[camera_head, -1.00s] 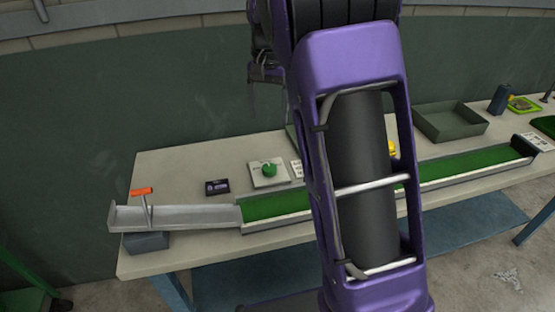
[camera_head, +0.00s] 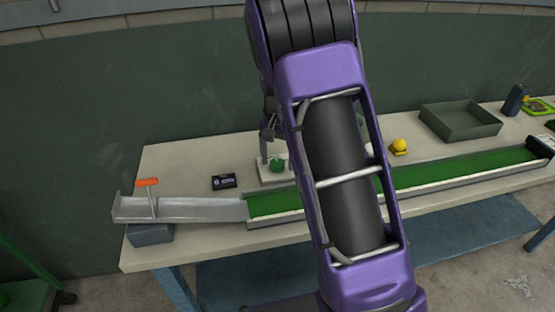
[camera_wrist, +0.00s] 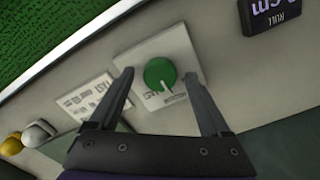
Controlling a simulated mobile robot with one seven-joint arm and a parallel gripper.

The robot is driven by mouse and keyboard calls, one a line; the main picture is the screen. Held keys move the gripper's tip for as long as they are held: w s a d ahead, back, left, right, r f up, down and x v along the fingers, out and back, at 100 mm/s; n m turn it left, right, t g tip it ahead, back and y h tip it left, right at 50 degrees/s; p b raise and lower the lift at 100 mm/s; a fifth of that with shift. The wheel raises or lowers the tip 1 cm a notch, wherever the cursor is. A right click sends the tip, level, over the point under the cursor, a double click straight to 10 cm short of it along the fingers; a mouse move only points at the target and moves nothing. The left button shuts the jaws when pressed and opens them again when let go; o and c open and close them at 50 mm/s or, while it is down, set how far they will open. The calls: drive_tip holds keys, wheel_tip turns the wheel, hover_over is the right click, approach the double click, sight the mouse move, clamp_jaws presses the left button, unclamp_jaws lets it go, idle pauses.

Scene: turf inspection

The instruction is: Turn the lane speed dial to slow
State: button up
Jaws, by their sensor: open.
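The lane speed dial is a round green knob (camera_wrist: 160,74) with a pale pointer line, on a light square plate (camera_wrist: 152,52) with small dark lettering, too blurred to read. In the wrist view the pointer runs toward the gripper side of the plate. In the head view the knob (camera_head: 277,165) sits on the bench, left of my arm. My gripper (camera_wrist: 162,84) is open, with one finger on each side of the knob. I see a gap between each finger and the knob. In the head view my gripper (camera_head: 274,150) is above the plate, partly hidden by my arm.
A green turf lane (camera_head: 450,173) runs along the bench front, joined to a grey ramp (camera_head: 190,209) with an orange-handled lever (camera_head: 147,183). A dark display (camera_head: 223,181) lies left of the dial. A yellow ball (camera_head: 399,146) and grey tray (camera_head: 460,124) are to the right.

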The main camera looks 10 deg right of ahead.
clamp_jaws()
idle(0.5)
drive_tip(key=shift+n, duration=0.3)
drive_tip(key=n, duration=0.4)
drive_tip(key=shift+n+p, duration=0.3)
drive_tip(key=shift+n, duration=1.8)
unclamp_jaws()
